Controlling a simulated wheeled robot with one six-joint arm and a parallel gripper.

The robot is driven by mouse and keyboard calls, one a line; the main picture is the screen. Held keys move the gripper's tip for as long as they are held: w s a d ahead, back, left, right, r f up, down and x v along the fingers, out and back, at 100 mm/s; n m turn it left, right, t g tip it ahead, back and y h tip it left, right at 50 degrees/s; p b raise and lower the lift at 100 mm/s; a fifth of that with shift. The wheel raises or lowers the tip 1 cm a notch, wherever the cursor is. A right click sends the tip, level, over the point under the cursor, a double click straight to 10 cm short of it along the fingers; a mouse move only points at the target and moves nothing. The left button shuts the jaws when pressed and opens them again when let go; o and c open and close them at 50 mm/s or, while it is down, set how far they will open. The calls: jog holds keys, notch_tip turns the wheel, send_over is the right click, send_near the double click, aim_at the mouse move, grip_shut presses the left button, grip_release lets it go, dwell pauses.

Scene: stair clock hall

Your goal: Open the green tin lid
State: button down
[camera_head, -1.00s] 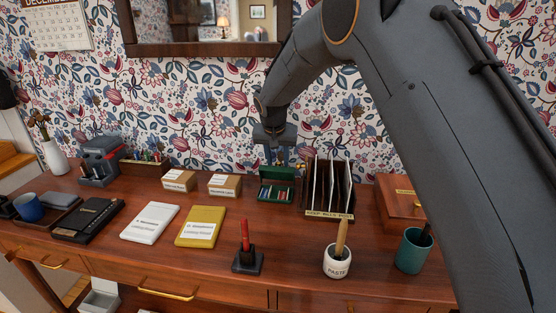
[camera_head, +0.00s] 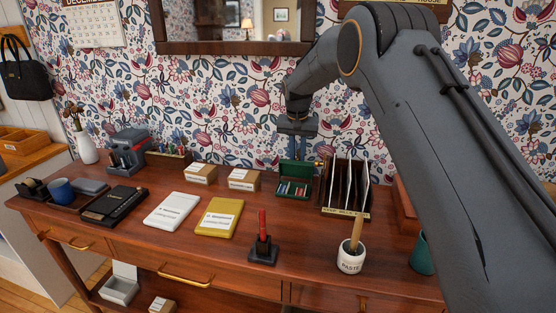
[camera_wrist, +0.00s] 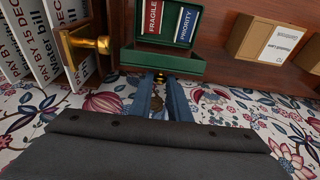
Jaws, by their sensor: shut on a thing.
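The green tin (camera_head: 294,197) stands at the back of the desk. Its green lid (camera_head: 298,170) is raised and stands roughly upright behind the tin, so the contents show. In the wrist view the tin holds a red FRAGILE piece (camera_wrist: 153,17) and a blue PRIORITY piece (camera_wrist: 186,26), and the lid (camera_wrist: 165,63) lies just beyond my fingertips. My gripper (camera_wrist: 160,80) is shut on a small brass tab (camera_wrist: 161,76) at the lid's edge. In the head view my gripper (camera_head: 298,150) is just above the lid; the fingertips are hard to make out there.
A rack of upright envelopes (camera_head: 347,188) stands close to the tin's right. Two small cartons (camera_head: 243,179) stand to its left. A red stick in a black stand (camera_head: 263,245) and a white paste pot (camera_head: 351,257) are in front. The patterned wall is close behind.

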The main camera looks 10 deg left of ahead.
jog(key=shift+w, duration=0.15)
jog(key=c, duration=1.7)
grip_release()
jog(key=shift+o, duration=0.2)
notch_tip(320, 180, up, 8)
jog(key=s+b, duration=0.1)
jog(key=shift+s+f, duration=0.15)
jog(key=shift+s, duration=0.1)
